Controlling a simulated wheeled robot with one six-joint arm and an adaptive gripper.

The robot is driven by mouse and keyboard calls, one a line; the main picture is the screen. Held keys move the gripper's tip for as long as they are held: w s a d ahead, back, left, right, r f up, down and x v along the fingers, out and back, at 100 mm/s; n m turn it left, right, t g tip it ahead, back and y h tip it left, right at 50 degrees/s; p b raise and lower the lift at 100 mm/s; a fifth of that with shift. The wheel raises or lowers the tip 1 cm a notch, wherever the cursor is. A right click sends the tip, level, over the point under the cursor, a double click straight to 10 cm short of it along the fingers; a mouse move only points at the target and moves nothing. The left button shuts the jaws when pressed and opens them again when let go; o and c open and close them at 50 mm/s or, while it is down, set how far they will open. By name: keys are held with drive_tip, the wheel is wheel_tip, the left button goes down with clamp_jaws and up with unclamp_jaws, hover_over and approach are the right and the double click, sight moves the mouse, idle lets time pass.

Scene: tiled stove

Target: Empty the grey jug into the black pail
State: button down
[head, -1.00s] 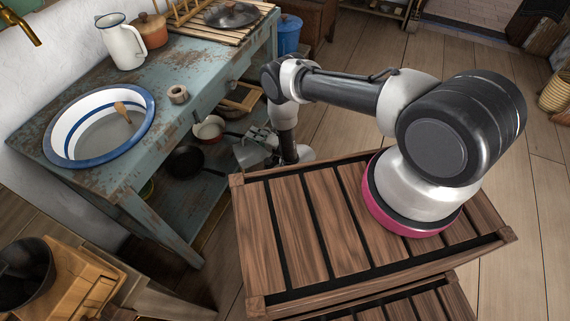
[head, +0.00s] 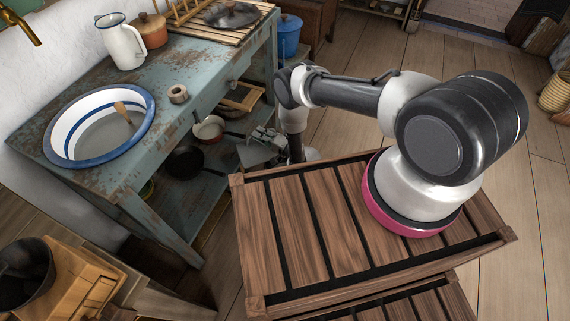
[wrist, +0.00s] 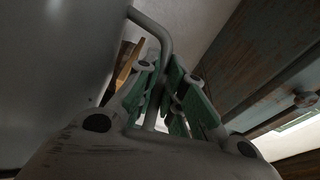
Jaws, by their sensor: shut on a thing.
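The grey jug (wrist: 50,70) fills the left of the wrist view, close to the camera. My gripper (wrist: 168,88) is shut on its handle (wrist: 148,28), with green pads on both sides of it. In the head view my gripper (head: 266,136) is small, beyond the near wooden crate, and a part of the grey jug (head: 254,154) shows below it, beside the blue table. The jug's mouth and contents cannot be made out. The black pail (head: 24,278) stands at the lower left in the head view, cut by the frame edge, apart from the jug.
A worn blue table (head: 88,92) holds a rimmed basin (head: 62,149), a white pitcher (head: 122,48) and a small pot (head: 178,94). Pans sit on its lower shelf. A slatted wooden crate (head: 290,222) stands in front. Open floor lies to the right.

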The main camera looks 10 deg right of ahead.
sight(255, 144)
drive_tip(key=shift+w+d+f+m+t, duration=0.1)
drive_tip(key=shift+d+f+m+t, duration=0.25)
drive_tip(key=shift+d, duration=0.35)
